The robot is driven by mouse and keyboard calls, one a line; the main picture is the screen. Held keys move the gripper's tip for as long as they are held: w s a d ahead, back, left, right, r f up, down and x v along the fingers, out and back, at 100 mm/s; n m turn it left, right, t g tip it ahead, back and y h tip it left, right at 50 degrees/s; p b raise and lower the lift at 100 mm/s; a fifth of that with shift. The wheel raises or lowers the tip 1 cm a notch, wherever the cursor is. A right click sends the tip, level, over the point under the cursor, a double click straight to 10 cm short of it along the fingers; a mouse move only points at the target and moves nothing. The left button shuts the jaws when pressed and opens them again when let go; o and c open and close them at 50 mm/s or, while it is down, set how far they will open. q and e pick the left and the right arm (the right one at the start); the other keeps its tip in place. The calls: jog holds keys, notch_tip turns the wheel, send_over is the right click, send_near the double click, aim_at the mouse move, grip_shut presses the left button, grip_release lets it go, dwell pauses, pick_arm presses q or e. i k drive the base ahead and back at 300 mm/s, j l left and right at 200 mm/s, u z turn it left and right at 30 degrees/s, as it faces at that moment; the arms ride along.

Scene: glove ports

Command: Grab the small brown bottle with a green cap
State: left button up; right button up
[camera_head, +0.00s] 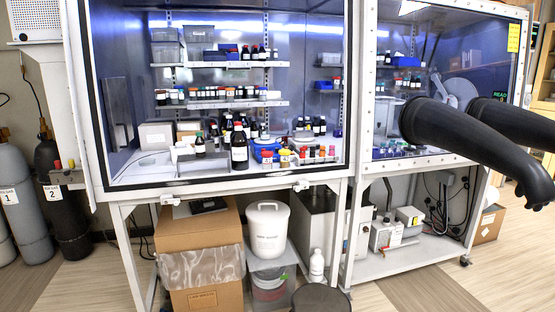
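A small dark brown bottle (200,148) with what looks like a green cap stands upright inside the left glovebox, left of a larger dark bottle (239,150) with a white label. It is at the front of the box floor, close to a low grey stand; I cannot tell whether it rests on the stand. Several other dark bottles stand behind it, and their cap colours are hard to make out. Neither of my grippers shows in the head view.
The glovebox frame (354,100) stands ahead, with bottle-filled shelves (235,104) inside. Two black gloves (470,128) stick out at right. Below are cardboard boxes (200,229) and a white bin (267,230). Gas cylinders (62,195) stand at left. Floor shows at lower left and right.

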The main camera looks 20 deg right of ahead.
aim_at(199, 142)
jog(key=i+j, duration=0.25)
jog(key=i, duration=0.2)
jog(key=i+j, duration=0.25)
jog(key=i, duration=0.25)
jog(key=i+j, duration=0.2)
jog(key=i, duration=0.25)
